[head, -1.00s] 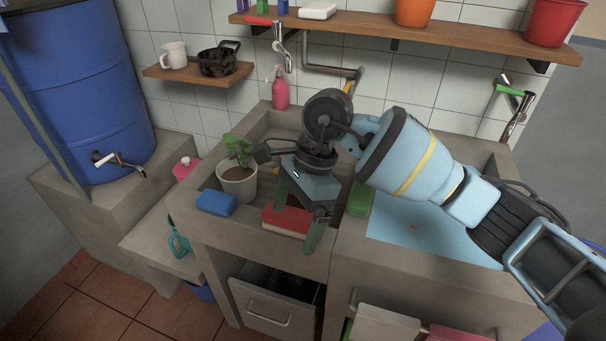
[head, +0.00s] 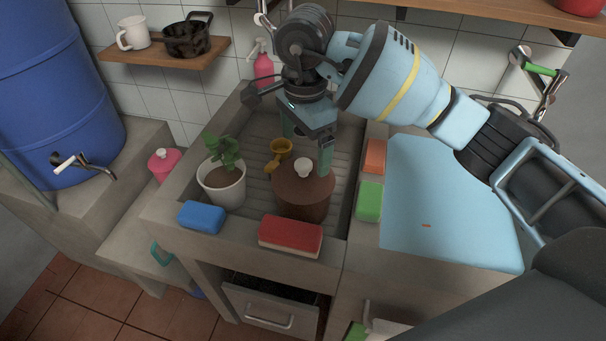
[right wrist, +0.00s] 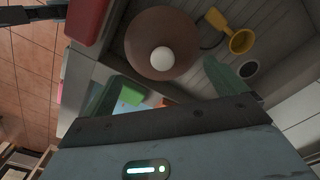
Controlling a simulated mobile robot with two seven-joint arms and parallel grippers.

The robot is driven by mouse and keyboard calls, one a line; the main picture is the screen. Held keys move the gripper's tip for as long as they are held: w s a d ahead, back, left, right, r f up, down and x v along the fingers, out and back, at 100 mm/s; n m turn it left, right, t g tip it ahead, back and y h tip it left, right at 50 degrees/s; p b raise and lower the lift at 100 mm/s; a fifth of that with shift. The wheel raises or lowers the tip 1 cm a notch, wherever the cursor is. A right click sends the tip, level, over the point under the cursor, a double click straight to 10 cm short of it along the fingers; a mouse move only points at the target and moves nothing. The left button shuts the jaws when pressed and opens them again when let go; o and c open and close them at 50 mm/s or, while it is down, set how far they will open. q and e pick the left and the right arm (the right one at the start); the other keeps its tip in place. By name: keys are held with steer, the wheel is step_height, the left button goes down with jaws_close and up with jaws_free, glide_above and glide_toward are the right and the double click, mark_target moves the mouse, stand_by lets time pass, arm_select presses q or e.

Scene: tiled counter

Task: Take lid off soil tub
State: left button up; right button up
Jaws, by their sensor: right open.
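The soil tub (head: 302,205) stands in the sink basin with its round brown lid (head: 290,184) on top; the lid has a pale round knob (head: 303,167). In the right wrist view the lid (right wrist: 143,37) and its white knob (right wrist: 162,59) lie beyond the fingers. My right gripper (head: 306,150) is open and empty, pointing down just above and behind the knob, apart from it. In the right wrist view its green fingers (right wrist: 166,90) are spread wide.
A potted plant (head: 224,184) and a yellow scoop (head: 279,151) are left of the tub. A blue sponge (head: 201,216) and a red sponge (head: 290,237) lie on the front rim. Green (head: 369,201) and orange (head: 375,156) blocks are at right, by a clear light-blue mat (head: 440,200).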

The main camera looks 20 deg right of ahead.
mark_target(303, 163)
steer(key=shift+w+f, duration=0.15)
steer(key=shift+f, duration=2.9)
